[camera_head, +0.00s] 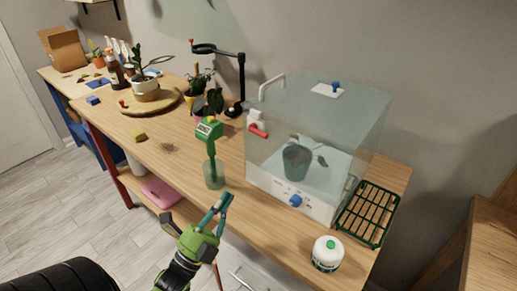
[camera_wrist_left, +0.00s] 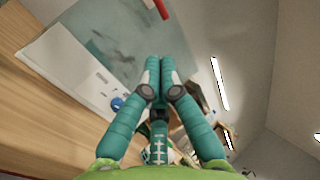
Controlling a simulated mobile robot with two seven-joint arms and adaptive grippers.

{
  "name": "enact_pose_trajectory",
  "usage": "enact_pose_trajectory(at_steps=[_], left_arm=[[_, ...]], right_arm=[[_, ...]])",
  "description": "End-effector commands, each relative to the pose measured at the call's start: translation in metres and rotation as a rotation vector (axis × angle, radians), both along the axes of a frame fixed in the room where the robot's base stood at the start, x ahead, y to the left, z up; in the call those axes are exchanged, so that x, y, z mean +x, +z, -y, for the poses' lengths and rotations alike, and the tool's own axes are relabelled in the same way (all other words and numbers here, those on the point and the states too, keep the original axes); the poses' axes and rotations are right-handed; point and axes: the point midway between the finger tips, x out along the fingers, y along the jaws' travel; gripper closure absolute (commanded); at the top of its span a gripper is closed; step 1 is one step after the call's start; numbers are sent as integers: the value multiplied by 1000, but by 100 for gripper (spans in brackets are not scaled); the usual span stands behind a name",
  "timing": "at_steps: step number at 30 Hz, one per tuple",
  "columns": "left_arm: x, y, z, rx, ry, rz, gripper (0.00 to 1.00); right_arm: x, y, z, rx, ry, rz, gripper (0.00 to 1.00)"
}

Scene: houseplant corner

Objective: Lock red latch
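The red latch (camera_head: 258,131) is a small red bar at a white bracket on the left side of a clear-walled box with a white base (camera_head: 305,202). A red piece, likely the latch, shows at the top edge of the left wrist view (camera_wrist_left: 163,8), partly cut off. My left gripper (camera_head: 224,198) is in front of the table's near edge, below and to the left of the box, apart from the latch. Its teal fingers (camera_wrist_left: 161,62) lie together with nothing seen between them. My right gripper is not in view.
A green device in a clear cup (camera_head: 213,172) stands left of the box. A white jar (camera_head: 327,254) and a green rack (camera_head: 368,214) are at the right. Potted plants (camera_head: 145,84) and a black lamp (camera_head: 240,75) stand farther back. The box has a blue knob (camera_head: 296,201) in front.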

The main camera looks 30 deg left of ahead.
Motion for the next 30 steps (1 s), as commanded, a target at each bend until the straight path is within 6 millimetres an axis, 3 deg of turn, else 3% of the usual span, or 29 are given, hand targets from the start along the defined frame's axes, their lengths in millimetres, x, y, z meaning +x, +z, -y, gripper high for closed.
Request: enact_pose_trajectory(at_steps=[8,21,30], left_arm=[[21,18,2,-2,-3,3,100],[95,68,7,-1,-2,0,100],[116,77,9,-3,-1,-3,100]], right_arm=[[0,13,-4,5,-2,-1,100],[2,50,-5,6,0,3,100],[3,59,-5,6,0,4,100]])
